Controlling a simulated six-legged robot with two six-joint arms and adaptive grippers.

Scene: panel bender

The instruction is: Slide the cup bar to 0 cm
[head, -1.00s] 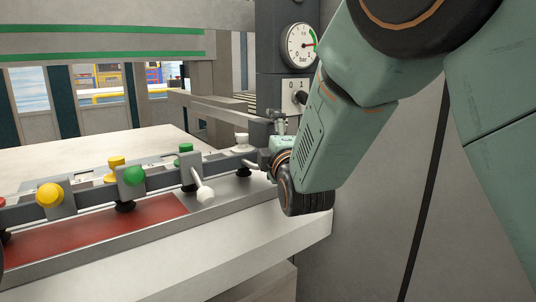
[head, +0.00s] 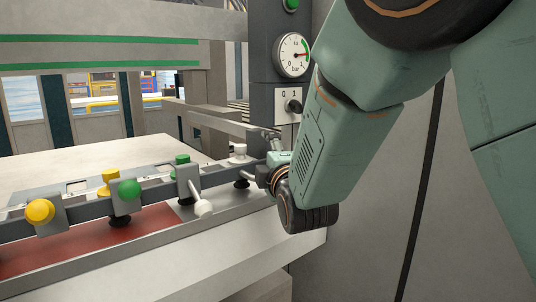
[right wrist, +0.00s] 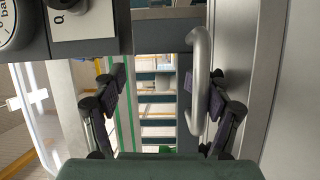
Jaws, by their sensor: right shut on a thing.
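The cup bar (head: 150,200) is a long dark grey bar with black suction cups under it. It carries grey blocks with a yellow knob (head: 40,211), a green knob (head: 130,188) and a white-tipped lever (head: 203,208). My right gripper (head: 266,172) is at the bar's right end and shut on it, though the wrist mostly hides the grip. In the right wrist view my right gripper (right wrist: 165,95) shows its two fingers far apart, with a pale upright handle (right wrist: 199,80) beside the right finger. My left gripper is not in view.
A red strip (head: 70,248) lies under the bar on the pale machine bed (head: 190,262). A dark post with a pressure gauge (head: 292,55) and a 0/1 switch (head: 294,106) stands behind my right wrist. A grey wall (head: 375,240) is to the right.

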